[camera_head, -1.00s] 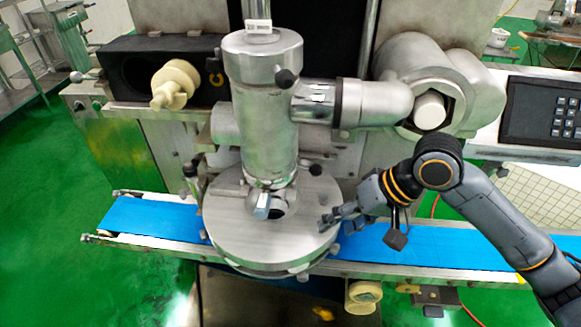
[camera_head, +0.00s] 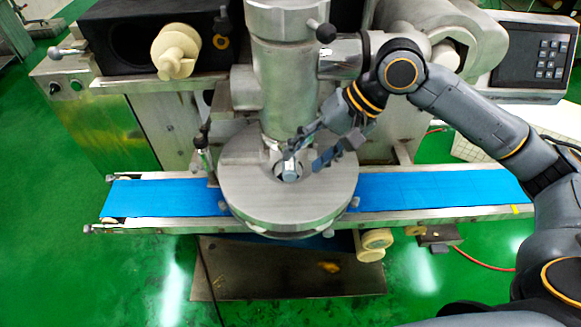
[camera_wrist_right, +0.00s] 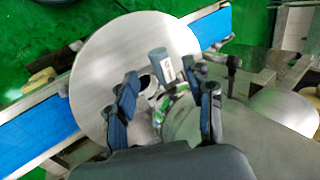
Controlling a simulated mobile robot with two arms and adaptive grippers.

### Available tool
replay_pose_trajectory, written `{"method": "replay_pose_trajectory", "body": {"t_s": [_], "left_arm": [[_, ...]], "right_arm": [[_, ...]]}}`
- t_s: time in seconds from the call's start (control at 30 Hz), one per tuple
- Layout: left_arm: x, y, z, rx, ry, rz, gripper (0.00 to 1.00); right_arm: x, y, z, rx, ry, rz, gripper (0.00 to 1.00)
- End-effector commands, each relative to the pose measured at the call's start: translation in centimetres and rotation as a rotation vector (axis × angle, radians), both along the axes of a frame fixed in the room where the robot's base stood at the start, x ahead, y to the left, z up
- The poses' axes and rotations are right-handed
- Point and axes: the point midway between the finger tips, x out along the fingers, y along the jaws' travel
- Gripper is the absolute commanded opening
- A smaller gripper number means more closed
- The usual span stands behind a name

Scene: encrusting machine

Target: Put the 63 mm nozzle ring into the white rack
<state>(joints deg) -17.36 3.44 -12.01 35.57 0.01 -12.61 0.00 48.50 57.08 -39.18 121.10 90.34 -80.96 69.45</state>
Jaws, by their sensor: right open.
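My right gripper (camera_head: 303,158) is over the round steel plate (camera_head: 305,207) of the machine, beside the metal nozzle piece (camera_head: 289,172) under the upright steel cylinder (camera_head: 285,95). Its fingers are apart. In the right wrist view the open gripper (camera_wrist_right: 162,98) has its fingers on either side of the nozzle area, with a grey cylindrical piece (camera_wrist_right: 160,63) at its tip. I cannot tell whether the fingers touch it. No ring can be told as the 63 mm nozzle ring. A white gridded surface (camera_head: 475,147) at the right may be the white rack. My left gripper is not in view.
A blue conveyor belt (camera_head: 430,188) runs beneath the plate on both sides. A black box with a cream knob (camera_head: 175,50) stands at the upper left. A control panel (camera_head: 535,52) is at the upper right.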

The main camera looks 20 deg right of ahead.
Motion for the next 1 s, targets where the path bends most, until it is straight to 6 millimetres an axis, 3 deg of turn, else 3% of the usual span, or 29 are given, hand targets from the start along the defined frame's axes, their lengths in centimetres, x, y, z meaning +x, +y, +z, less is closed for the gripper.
{"method": "replay_pose_trajectory", "body": {"t_s": [0.1,0.27,0.47,0.77,1.0], "left_arm": [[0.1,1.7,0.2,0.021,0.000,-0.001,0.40],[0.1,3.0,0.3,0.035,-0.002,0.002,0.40],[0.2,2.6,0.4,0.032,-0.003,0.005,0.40],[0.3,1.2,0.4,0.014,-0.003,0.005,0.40],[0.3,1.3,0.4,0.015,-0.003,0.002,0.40]], "right_arm": [[0.3,1.3,-1.9,0.001,0.004,0.001,0.52],[0.7,2.5,-3.8,0.002,0.003,0.001,0.52],[0.9,3.2,-5.0,0.000,0.000,0.000,0.52],[1.0,3.3,-5.2,0.000,-0.001,-0.001,0.52],[0.9,3.3,-5.1,0.000,-0.001,-0.001,0.03]]}}
